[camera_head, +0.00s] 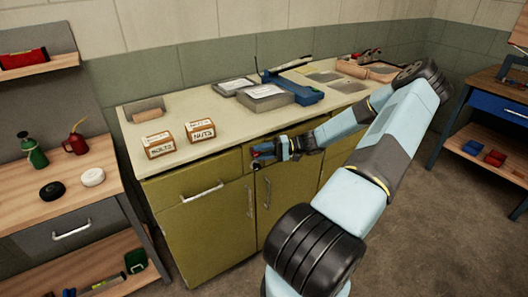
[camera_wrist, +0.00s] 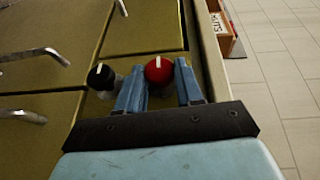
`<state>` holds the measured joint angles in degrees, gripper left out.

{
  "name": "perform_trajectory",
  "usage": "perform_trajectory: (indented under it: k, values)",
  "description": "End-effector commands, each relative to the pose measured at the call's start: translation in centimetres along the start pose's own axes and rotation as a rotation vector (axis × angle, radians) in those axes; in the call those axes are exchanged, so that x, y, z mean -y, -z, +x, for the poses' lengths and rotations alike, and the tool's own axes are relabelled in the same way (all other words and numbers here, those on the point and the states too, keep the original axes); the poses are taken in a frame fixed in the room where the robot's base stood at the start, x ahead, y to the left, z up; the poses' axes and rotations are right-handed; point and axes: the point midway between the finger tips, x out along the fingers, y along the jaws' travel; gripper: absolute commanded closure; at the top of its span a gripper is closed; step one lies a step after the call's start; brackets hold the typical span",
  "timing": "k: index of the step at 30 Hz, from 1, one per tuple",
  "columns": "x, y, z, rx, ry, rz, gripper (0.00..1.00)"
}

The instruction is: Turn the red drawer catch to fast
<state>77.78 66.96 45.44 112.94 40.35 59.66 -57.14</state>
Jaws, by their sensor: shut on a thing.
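The red drawer catch (camera_wrist: 159,70) is a round knob with a white line mark on its face, on the olive cabinet front. In the wrist view it sits between the two blue fingers of my gripper (camera_wrist: 160,78), which is shut on it. The white line points towards the top of that picture. In the head view my gripper (camera_head: 275,151) reaches the cabinet front just under the worktop; the fingers and arm end mostly hide the red catch there. A black knob (camera_wrist: 100,76) with a white mark sits beside the left finger; it also shows in the head view (camera_head: 256,167).
The cabinet has bar handles (camera_head: 202,192) on its fronts. The worktop (camera_head: 215,148) above holds two labelled boxes (camera_head: 166,144), trays (camera_head: 265,97) and a blue tool (camera_head: 305,94).

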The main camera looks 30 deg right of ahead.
Motion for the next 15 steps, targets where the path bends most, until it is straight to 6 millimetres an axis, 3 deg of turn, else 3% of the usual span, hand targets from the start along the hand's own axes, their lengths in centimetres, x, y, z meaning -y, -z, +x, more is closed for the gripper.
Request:
perform_trajectory:
  k: [15]
  values:
    - [-0.62, -0.05, -0.22, -0.004, 0.091, 0.044, 0.94]
